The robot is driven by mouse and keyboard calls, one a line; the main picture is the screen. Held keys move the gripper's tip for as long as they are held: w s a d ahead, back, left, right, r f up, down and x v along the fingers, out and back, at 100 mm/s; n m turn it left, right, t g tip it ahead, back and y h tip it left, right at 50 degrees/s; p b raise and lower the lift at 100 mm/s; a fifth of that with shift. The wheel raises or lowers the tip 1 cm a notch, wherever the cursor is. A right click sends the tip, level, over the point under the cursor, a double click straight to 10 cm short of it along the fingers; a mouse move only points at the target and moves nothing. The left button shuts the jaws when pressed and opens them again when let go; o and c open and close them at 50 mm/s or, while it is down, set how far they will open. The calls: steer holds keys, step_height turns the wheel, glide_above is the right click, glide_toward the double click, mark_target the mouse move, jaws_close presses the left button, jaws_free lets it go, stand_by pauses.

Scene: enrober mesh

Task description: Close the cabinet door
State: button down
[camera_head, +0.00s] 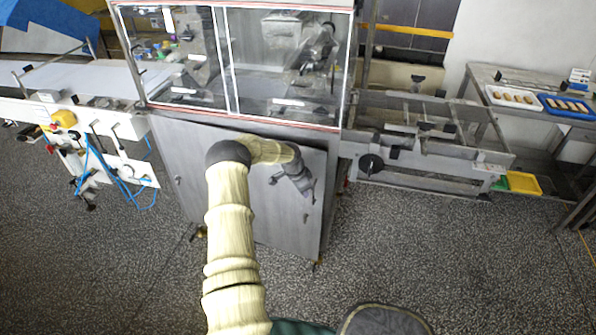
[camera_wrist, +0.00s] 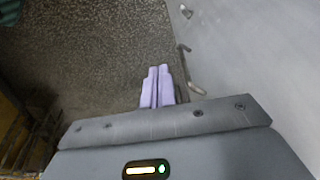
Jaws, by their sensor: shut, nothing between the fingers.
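The cabinet door (camera_head: 275,225) is a grey metal panel below the glass housing in the head view. Its right edge stands slightly out from the cabinet body, with a dark gap along the top right. My gripper (camera_head: 309,196) is in front of the door's right part, and my arm hides some of the door. In the wrist view my gripper (camera_wrist: 158,72) has its lavender fingers together and empty. There the door (camera_wrist: 265,60) fills the right side, with a bent metal handle (camera_wrist: 189,68) just right of the fingers. I cannot tell whether the fingers touch it.
The glass-sided machine housing (camera_head: 285,60) is above the door. A white conveyor (camera_head: 100,75) with blue hoses stands left, a metal conveyor frame (camera_head: 430,145) right. A table with trays (camera_head: 568,107) is at far right. Speckled floor (camera_head: 400,250) is open at front right.

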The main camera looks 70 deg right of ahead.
steer(key=s+b+v, duration=0.1)
steer(key=s+v, duration=0.1)
steer(key=v, duration=0.7)
steer(key=shift+w+a+r+b, duration=0.35)
steer(key=shift+r, duration=0.15)
steer(key=shift+w, duration=0.1)
